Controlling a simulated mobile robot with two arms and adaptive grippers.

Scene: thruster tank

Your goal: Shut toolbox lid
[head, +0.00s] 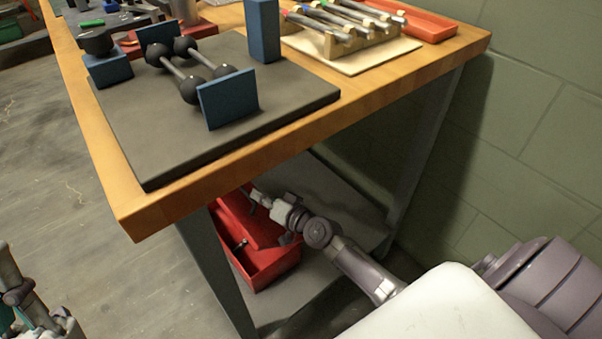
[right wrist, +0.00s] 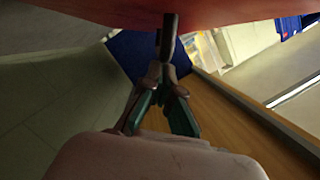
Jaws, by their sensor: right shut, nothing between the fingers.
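The red toolbox (head: 270,266) sits on the shelf under the workbench, partly hidden by a table leg and my right arm. It looks open, with a dark tool (head: 239,245) visible inside. My right gripper (head: 259,196) reaches under the bench beside the upper red part, which seems to be the raised lid. In the right wrist view the shut, empty fingertips (right wrist: 168,37) are up against or very close to a red surface (right wrist: 215,13); contact is unclear. My left gripper (head: 38,318) shows only partly at the lower left, its fingers unclear.
The wooden workbench (head: 170,212) overhangs my right arm. It holds a dark mat (head: 130,125) with blue blocks and dumbbell-like parts, a tool rack (head: 345,42) and a red tray (head: 428,25). A grey leg (head: 217,265) stands before the toolbox. Floor at left is clear.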

